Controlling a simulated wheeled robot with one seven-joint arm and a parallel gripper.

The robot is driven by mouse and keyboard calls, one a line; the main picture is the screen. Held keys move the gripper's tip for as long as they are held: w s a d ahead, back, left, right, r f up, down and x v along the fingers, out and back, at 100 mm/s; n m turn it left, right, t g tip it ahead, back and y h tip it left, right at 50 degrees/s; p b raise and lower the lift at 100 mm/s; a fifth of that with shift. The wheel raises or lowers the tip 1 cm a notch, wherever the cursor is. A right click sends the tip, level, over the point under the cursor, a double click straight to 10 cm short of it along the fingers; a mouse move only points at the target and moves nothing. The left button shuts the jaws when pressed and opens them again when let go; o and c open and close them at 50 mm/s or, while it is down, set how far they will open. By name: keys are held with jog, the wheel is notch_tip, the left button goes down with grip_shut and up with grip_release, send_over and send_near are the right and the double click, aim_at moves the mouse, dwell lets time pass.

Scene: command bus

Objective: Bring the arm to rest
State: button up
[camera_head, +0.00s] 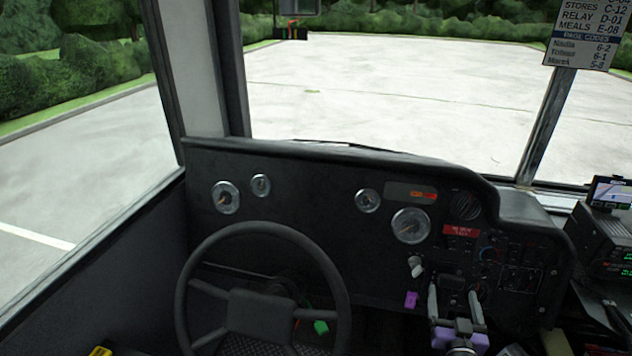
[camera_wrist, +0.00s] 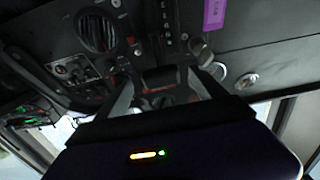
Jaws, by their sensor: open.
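My gripper (camera_head: 453,292) is in front of the lower right part of the dashboard (camera_head: 300,240), to the right of the steering wheel (camera_head: 337,290). Its two pale fingers point at the panel. In the wrist view my gripper (camera_wrist: 166,80) shows its fingers spread apart, with the dark panel behind them and nothing held between them. I cannot tell whether the fingertips touch the panel. The wrist housing hides the lower part of the wrist view.
A light grey knob (camera_head: 415,266) and a purple tag (camera_head: 411,299) are left of my gripper. A radio unit (camera_head: 606,245) stands at the far right. A green tag (camera_head: 320,327) hangs behind the wheel. A notice (camera_head: 588,30) hangs at upper right.

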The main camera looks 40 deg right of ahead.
jog(key=s+a+r+n+t+y, duration=0.1)
jog(key=s+a+r+y, duration=0.15)
jog(key=a, duration=0.55)
jog(key=s+a+r+n+t+y, duration=0.2)
jog(key=a+r, duration=0.2)
jog(key=a, duration=0.4)
jog(key=s+a+r+n+t+y, duration=0.1)
jog(key=s+a+r+y, duration=0.15)
jog(key=a, duration=0.55)
jog(key=s+a+r+n+y, duration=0.3)
jog(key=s+a+n+y, duration=0.2)
jog(key=s+a, duration=0.6)
jog(key=shift+s+a+r+n+g+y, duration=0.15)
jog(key=shift+a+n+g+y, duration=0.25)
jog(key=shift+a+y, duration=0.7)
jog(key=shift+a, duration=0.1)
